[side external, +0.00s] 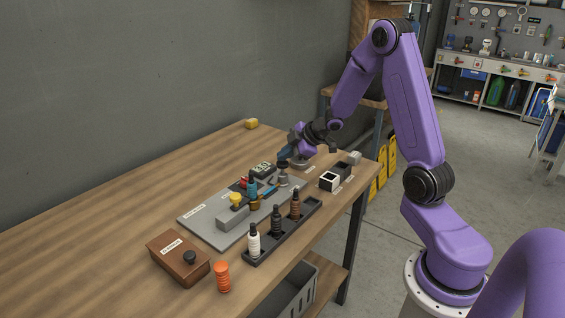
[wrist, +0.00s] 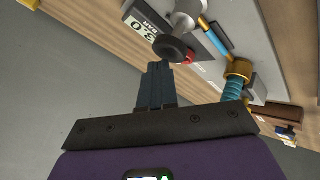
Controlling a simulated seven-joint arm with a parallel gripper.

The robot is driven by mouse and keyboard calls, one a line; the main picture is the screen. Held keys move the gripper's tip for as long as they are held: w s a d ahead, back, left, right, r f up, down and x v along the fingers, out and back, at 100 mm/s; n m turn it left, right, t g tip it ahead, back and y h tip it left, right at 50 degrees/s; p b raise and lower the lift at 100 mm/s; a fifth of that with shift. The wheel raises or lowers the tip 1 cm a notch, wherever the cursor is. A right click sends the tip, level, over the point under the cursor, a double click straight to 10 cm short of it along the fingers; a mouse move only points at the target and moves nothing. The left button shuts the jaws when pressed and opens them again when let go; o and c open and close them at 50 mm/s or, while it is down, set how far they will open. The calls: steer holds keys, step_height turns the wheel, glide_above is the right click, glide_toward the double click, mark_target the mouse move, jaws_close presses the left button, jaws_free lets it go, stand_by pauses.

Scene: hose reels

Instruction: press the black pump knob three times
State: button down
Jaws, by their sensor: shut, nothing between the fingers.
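The black pump knob (side external: 282,164) sits on top of a grey metal pump on the grey plate (side external: 205,224). In the wrist view the knob (wrist: 170,48) is a dark round disc, just past my fingertips. My gripper (side external: 285,154) is shut and empty, with its blue fingers together. Its fingertips are close to the knob and appear slightly above it in the side view. In the wrist view the fingertips (wrist: 159,66) overlap the knob's near edge. I cannot tell whether they touch it.
A digital display (side external: 262,168) stands beside the pump. A dark rack (side external: 283,230) holds bottles in front. A brown box (side external: 180,260) and orange ribbed piece (side external: 222,277) stand nearer. The table's left side is clear.

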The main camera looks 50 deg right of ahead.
mark_target(285, 163)
steer(key=shift+r, duration=0.6)
steer(key=shift+r, duration=0.1)
steer(key=shift+r, duration=2.45)
